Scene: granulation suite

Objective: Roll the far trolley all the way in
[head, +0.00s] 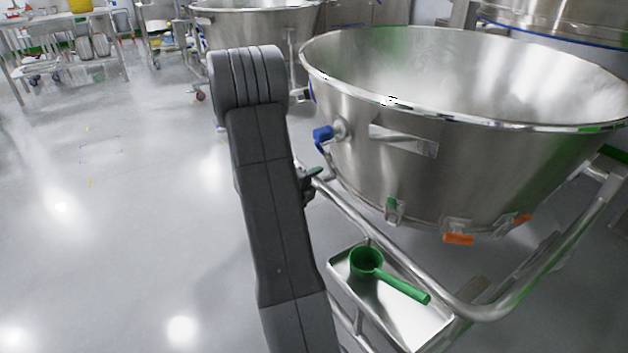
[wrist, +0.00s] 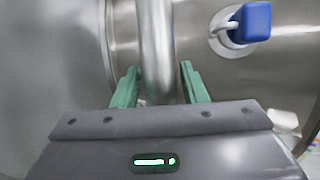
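Two steel bowl trolleys show in the head view. The near trolley has a wide steel bowl (head: 400,160) on a tubular frame with a push rail (head: 355,215). Another bowl trolley (head: 262,22) stands behind it at the top, partly hidden by my arm. My gripper (wrist: 160,78) has green fingers standing apart, one on each side of a steel tube (wrist: 157,45), with gaps beside it. In the head view my gripper shows small and mostly hidden behind my arm, at the near trolley's rail. Which trolley the task calls far is not clear.
A blue-handled valve (head: 322,135) sticks out of the near bowl and also shows in the wrist view (wrist: 256,22). A tray (head: 400,320) below the rail holds a green scoop (head: 368,262). Tables (head: 60,18) stand at the back left. The floor at left is clear.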

